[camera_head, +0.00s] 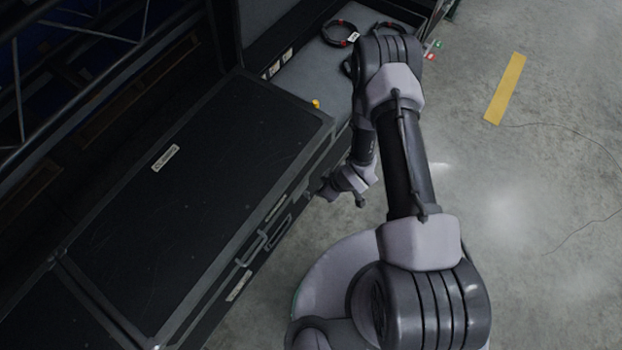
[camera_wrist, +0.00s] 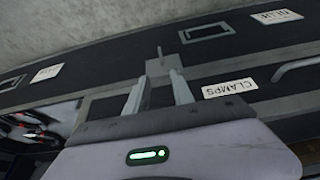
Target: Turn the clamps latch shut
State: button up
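The black case (camera_head: 190,190) with closed lids stands at left in the head view. In the wrist view, its front carries a white CLAMPS label (camera_wrist: 230,87), upside down, just right of my fingers. A small grey tab, apparently the clamps latch (camera_wrist: 158,63), stands out from the dark front just beyond and between my fingertips. I cannot tell whether it is turned shut. My gripper (camera_wrist: 160,76) has its two fingers apart, with nothing visibly held between them. In the head view my gripper (camera_head: 318,190) is at the case's front side, and the latch is hidden there.
Another white label (camera_wrist: 275,18) and a recessed handle (camera_wrist: 205,31) are on the neighbouring front in the wrist view. An open grey-lined compartment at the far end holds a red and black ring (camera_head: 340,32). A yellow knob (camera_head: 316,104) is near it.

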aim_at(308, 198)
jog(key=b+x, duration=0.7)
jog(key=x, duration=0.9)
jog(key=shift+s+a+f, duration=0.1)
jog(key=shift+f, duration=0.2)
grip_shut()
